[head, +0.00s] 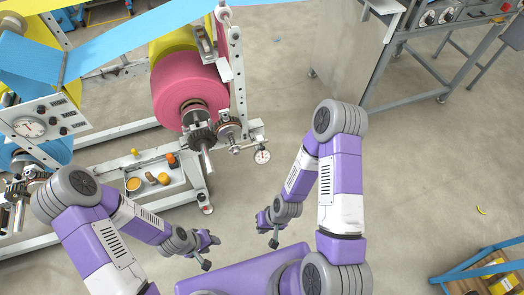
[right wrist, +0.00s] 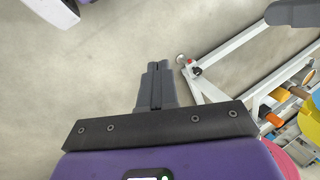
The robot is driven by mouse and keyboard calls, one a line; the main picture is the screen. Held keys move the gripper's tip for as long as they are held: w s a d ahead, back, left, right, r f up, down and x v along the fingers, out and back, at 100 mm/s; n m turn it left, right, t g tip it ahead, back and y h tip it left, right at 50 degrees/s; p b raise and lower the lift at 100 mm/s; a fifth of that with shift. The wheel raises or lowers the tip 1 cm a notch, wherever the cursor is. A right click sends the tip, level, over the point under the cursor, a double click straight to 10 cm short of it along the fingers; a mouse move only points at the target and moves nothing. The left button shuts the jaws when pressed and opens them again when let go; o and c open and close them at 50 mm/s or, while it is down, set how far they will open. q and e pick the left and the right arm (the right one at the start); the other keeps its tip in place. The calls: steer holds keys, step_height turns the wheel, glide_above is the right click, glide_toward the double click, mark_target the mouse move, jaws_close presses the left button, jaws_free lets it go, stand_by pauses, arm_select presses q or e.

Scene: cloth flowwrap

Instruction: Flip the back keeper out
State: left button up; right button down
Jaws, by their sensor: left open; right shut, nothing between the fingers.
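A red-pink roll (head: 188,92) sits on a spindle in the machine frame at upper centre in the head view, with a yellow roll (head: 172,46) behind it. A white upright post (head: 238,75) stands at its right, carrying small fittings. I cannot tell which fitting is the back keeper. My left gripper (head: 210,253) is open and empty at the lower middle, well below the roll. My right gripper (head: 268,233) is to its right, also apart from the machine. In the right wrist view, the right gripper's fingers (right wrist: 157,70) are together with nothing between them.
A round gauge (head: 262,157) hangs near the spindle end. A grey metal cabinet (head: 345,45) stands at upper right, and a blue-framed rack (head: 480,270) at lower right. Open floor (head: 420,170) lies right of my arm.

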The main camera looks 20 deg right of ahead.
steer(key=w+f+n+t+h+b, duration=0.35)
steer(key=w+n+t+h, duration=0.35)
steer(key=w, duration=0.6)
steer(key=w+a+r+n+t+h, duration=0.3)
steer(key=w+r+n+t+h, duration=0.1)
steer(key=r, duration=0.6)
steer(key=shift+w+a+n+t+h, duration=0.25)
steer(key=shift+n+t+h, duration=0.65)
steer(key=shift+t+h, duration=0.3)
steer(key=shift+w+d, duration=0.1)
